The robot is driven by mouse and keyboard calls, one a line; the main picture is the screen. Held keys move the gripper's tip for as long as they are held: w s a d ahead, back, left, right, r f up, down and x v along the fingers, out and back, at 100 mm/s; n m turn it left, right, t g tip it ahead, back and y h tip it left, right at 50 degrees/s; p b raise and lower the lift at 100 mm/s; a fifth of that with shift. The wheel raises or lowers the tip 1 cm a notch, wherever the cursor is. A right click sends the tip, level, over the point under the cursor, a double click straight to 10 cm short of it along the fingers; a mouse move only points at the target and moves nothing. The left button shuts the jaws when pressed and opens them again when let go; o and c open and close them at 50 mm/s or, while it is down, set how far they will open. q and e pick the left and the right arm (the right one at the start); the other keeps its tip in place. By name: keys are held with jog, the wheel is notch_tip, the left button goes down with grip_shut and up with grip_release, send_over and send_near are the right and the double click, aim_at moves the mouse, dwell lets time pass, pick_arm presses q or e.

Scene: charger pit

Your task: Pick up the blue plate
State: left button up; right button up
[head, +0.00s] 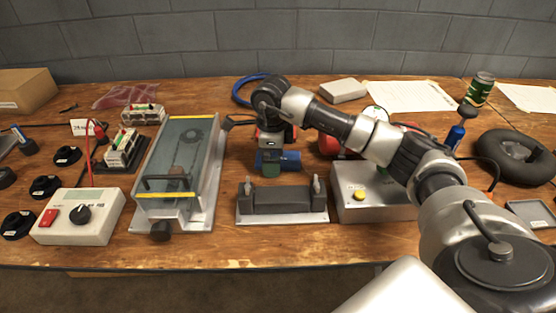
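No flat blue plate stands out clearly. A small blue block-like part (290,158) with a dark green end lies behind the grey fixture, just below my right gripper. A long box with a bluish see-through cover (180,148) stands to the left. My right arm reaches in from the right, and its gripper (268,140) points down over the middle of the bench. Its fingertips are hard to make out against the red and dark parts there, so its opening and any contact are unclear. My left gripper is out of view.
A grey fixture (283,199) with two upright pins sits at the front middle of the wooden bench. A metal box with a yellow button (360,194) stands right of it. A white control box (78,218) is at the front left. A blue hose (240,92) curves behind.

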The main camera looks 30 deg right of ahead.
jog(key=c, duration=1)
jog(key=shift+r, duration=0.1)
jog(key=shift+r, duration=0.3)
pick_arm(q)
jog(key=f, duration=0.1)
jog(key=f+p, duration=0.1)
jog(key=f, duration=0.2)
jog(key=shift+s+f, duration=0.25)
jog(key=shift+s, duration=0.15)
pick_arm(e)
notch_tip(320, 180, up, 9)
jog(key=shift+r, duration=0.2)
